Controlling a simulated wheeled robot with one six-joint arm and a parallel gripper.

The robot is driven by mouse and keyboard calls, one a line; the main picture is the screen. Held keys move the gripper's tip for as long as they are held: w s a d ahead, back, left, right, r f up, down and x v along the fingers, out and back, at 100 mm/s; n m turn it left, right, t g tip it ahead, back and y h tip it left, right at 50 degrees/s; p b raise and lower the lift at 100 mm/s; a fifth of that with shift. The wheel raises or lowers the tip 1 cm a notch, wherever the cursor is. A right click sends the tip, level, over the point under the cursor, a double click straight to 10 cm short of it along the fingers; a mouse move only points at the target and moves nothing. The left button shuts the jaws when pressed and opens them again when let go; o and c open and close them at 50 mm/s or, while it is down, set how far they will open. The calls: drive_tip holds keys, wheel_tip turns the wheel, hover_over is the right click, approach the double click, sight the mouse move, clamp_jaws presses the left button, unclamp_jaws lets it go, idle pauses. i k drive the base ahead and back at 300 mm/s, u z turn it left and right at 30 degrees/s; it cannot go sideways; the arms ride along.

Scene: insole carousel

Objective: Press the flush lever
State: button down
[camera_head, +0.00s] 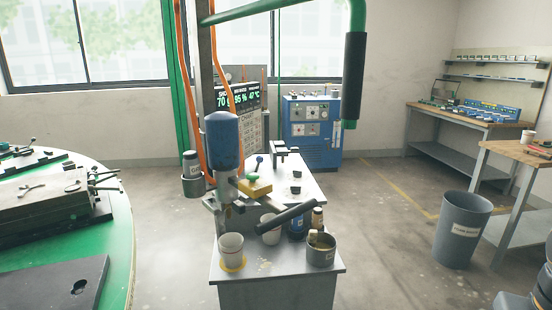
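A mixing machine with a blue head (223,140) stands on a grey bench (262,285) in the middle of the head camera view. A thick black lever handle (287,216) sticks out to the right below the head, tilted up to the right. No label shows which of the two is the flush lever. A white cup (231,250) stands below the machine on a yellow ring. My gripper is not in view.
A green overhead boom with a black grip (355,80) hangs above.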

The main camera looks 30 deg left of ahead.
sight(260, 160)
drive_tip(key=u, duration=0.5)
drive_tip(key=i, duration=0.9)
drive_tip(key=u, duration=0.7)
